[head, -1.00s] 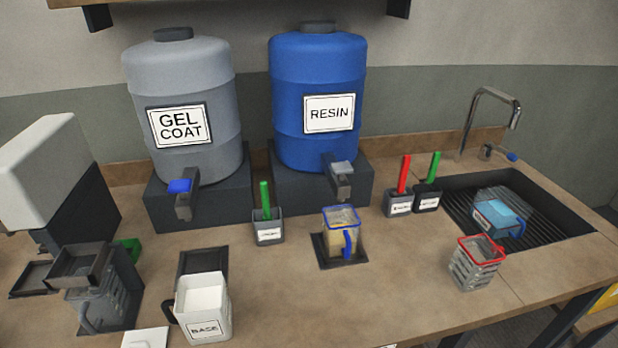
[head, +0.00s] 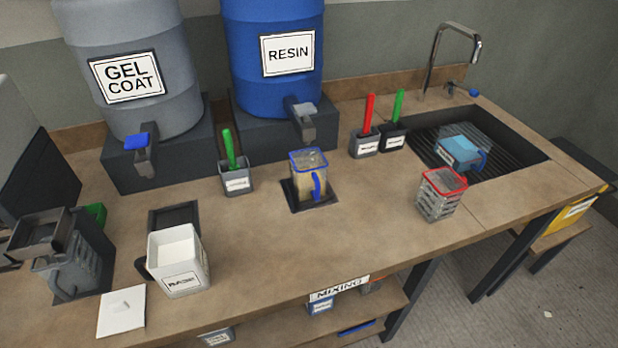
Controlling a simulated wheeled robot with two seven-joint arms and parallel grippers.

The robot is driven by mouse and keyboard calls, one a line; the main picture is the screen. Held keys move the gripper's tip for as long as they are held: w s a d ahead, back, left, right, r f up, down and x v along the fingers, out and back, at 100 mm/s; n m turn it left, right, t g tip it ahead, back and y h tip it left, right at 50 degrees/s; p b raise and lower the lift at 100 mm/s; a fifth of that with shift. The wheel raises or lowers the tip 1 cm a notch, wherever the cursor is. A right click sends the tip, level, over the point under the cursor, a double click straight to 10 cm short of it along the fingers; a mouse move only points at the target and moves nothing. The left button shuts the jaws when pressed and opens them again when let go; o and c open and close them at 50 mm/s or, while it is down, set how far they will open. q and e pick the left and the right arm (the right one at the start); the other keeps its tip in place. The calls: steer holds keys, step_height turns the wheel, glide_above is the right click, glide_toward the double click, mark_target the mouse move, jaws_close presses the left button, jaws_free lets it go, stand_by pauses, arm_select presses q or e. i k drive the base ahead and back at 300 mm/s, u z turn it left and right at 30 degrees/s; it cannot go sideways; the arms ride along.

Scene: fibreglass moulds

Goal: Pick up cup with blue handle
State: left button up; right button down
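A clear cup with a blue rim and blue handle (head: 310,178) stands upright on a dark square pad in front of the resin barrel's tap. It holds something yellowish, and its handle faces the front right. A second blue-handled container (head: 459,152), clear with light blue in it, sits in the sink (head: 520,152) and looks tilted. Neither of my grippers is in view.
A red-rimmed clear cup (head: 439,196) stands right of the blue-rimmed one. A white labelled container (head: 180,268) stands front left. Holders with green (head: 238,182) and red sticks (head: 365,142) stand behind. The front middle of the worktop (head: 330,240) is clear.

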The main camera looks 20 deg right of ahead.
mark_target(308, 166)
steer(key=k, duration=0.5)
steer(key=u, duration=1.5)
steer(key=i, duration=0.9)
steer(key=z, duration=2.1)
